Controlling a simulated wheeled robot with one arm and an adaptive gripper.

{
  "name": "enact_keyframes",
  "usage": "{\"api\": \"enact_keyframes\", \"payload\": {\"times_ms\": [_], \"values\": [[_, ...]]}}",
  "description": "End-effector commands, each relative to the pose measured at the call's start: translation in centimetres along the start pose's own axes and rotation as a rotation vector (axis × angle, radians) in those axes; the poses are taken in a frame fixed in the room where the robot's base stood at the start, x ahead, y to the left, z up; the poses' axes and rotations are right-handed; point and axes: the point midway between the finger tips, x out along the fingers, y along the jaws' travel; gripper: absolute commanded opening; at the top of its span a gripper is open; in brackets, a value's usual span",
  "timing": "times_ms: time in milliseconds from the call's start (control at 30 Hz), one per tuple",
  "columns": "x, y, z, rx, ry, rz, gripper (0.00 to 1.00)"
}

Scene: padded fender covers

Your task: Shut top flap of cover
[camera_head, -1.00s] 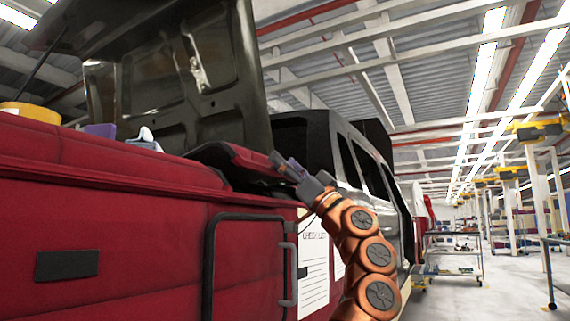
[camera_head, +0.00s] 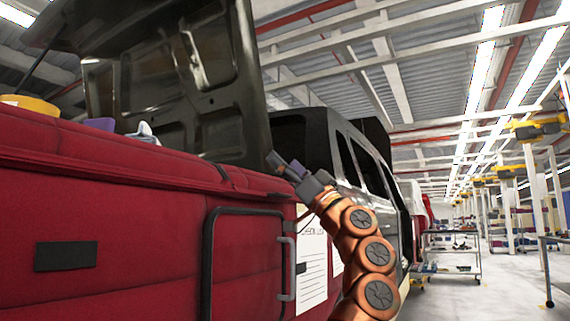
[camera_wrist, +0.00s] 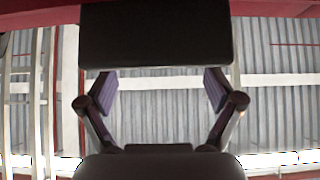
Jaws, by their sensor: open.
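The red padded cover (camera_head: 140,225) hangs over the side of the vehicle, filling the left of the head view. Its top flap (camera_head: 258,181) lies low and nearly level at the right end of the cover's top, with dark trim along its edge. My gripper (camera_head: 284,164) is open, just above the flap's right end, fingers pointing up and left. In the wrist view, the open fingers (camera_wrist: 161,92) have purple pads and nothing shows gripped between them. A dark block (camera_wrist: 155,36) sits just beyond them, below a red strip (camera_wrist: 270,8). Whether they touch is unclear.
A black tubular frame (camera_head: 212,255) and a checklist sheet (camera_head: 312,262) are on the cover's side. The raised hood (camera_head: 185,70) stands behind. A yellow round object (camera_head: 30,105) and a purple item (camera_head: 100,124) rest on top.

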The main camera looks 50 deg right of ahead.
Motion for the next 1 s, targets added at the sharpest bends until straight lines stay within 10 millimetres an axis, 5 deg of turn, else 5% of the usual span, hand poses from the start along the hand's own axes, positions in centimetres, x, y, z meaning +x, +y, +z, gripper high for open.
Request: {"api": "enact_keyframes", "payload": {"times_ms": [467,1000], "values": [[-1.2,0.0,-0.1,-0.002,0.001,0.001,0.92],[-8.3,0.0,-7.0,0.000,0.002,0.001,0.92]]}}
